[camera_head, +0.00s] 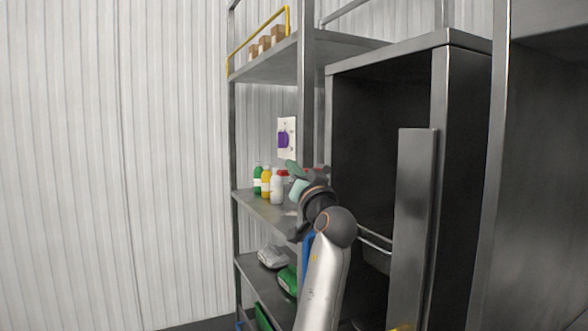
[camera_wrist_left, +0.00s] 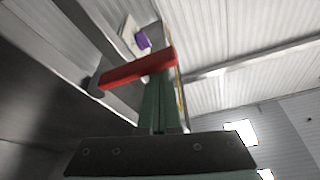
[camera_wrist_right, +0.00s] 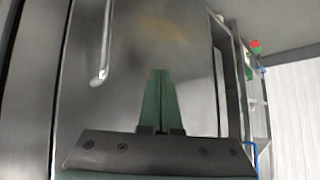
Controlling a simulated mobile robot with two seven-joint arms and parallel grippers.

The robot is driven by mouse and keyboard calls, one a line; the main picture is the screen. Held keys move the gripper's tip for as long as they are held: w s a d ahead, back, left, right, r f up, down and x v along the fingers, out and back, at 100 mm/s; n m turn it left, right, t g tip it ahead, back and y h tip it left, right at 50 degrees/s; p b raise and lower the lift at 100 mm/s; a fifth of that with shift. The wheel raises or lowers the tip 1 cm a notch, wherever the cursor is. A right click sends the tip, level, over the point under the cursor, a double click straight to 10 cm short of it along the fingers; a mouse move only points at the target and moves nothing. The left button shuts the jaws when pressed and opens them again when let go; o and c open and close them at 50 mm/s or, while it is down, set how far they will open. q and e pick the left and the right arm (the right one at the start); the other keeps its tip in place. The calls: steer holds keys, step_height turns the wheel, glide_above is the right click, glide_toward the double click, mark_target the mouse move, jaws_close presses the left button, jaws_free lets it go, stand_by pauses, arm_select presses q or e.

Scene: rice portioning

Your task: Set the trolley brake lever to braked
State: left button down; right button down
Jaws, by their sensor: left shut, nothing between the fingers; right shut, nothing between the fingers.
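A red lever (camera_wrist_left: 140,70) shows in the left wrist view as a bar running across the picture, its dark end (camera_wrist_left: 97,84) against a grey metal post. My left gripper (camera_wrist_left: 158,82) is shut and empty, its green fingertips at the lever and partly hidden by it; I cannot tell whether they touch. In the head view my left gripper (camera_head: 292,166) is beside the shelf post, with a bit of the red lever (camera_head: 319,168) by it. Whether this lever is the trolley brake is not marked. My right gripper (camera_wrist_right: 160,72) is shut and empty, facing a grey metal panel.
A shelf rack (camera_head: 304,85) holds several bottles (camera_head: 266,184) and small boxes (camera_head: 265,46). A purple item (camera_head: 283,139) sits on a white wall plate. A dark open cabinet (camera_head: 365,140) stands right. A bar handle (camera_wrist_right: 104,50) is left of my right gripper.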

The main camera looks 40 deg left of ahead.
arm_select(q)
steer(key=b+v, duration=0.1)
steer(key=v, duration=1.1)
steer(key=shift+d, duration=0.25)
arm_select(e)
steer(key=shift+w, duration=0.25)
arm_select(q)
steer(key=shift+s+f, duration=0.1)
steer(key=shift+s, duration=0.05)
arm_select(e)
steer(key=shift+s+d+f, duration=0.1)
steer(key=shift+d+f, duration=0.05)
steer(key=shift+f, duration=0.1)
